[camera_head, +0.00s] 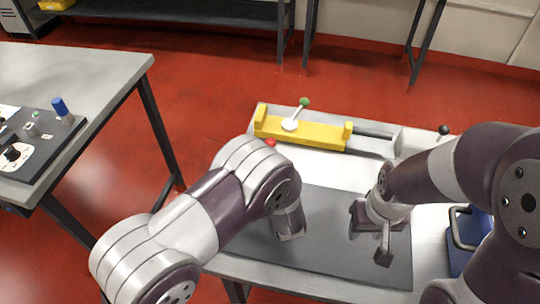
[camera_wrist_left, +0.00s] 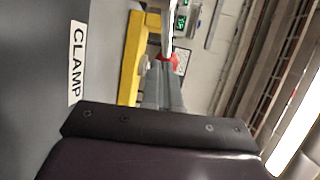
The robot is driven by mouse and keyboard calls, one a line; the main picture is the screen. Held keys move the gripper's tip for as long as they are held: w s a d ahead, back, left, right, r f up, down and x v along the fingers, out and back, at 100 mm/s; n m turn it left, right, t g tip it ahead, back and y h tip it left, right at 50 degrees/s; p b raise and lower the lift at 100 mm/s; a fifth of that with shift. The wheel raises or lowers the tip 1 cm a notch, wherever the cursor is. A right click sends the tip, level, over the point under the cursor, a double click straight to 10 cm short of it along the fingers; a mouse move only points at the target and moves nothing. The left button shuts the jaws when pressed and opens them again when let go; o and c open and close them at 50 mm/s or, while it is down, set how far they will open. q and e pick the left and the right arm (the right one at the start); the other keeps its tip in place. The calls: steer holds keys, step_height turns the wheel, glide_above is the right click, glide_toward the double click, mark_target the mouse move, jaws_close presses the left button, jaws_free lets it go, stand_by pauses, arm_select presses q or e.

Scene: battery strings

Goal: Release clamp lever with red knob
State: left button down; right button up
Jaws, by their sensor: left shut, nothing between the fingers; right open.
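The red knob (camera_head: 270,142) shows small beside the left end of the yellow clamp body (camera_head: 300,132), just past my left arm. In the left wrist view the red knob (camera_wrist_left: 172,58) is straight beyond the fingertips of my left gripper (camera_wrist_left: 163,82), whose grey fingers are shut and empty. I cannot tell whether they touch the knob. The lever's shaft is mostly hidden. In the head view the left fingers are hidden by my arm. A "CLAMP" label (camera_wrist_left: 77,62) lies left of the fingers. My right gripper (camera_head: 374,238) is open and empty over the grey mat.
A white lever with a green knob (camera_head: 305,102) stands on the yellow body. A black knob (camera_head: 443,130) is at the right. A blue container (camera_head: 461,240) stands near my right arm. The grey mat (camera_head: 330,260) is bare in front. A side table (camera_head: 95,70) stands left.

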arm_select(q)
steer(key=shift+s, duration=0.1)
steer(key=shift+r, duration=0.1)
steer(key=shift+w+r+n+y+p, duration=0.1)
steer(key=shift+w+n+y+p, duration=0.25)
steer(key=shift+n+y, duration=0.15)
steer(key=shift+w+n+g+y, duration=0.4)
steer(key=shift+n+y, duration=0.1)
steer(key=shift+y, duration=0.4)
steer(key=shift+w+a+p, duration=0.1)
steer(key=shift+w+p, duration=0.3)
steer(key=shift+p, duration=0.3)
steer(key=shift+s, duration=0.1)
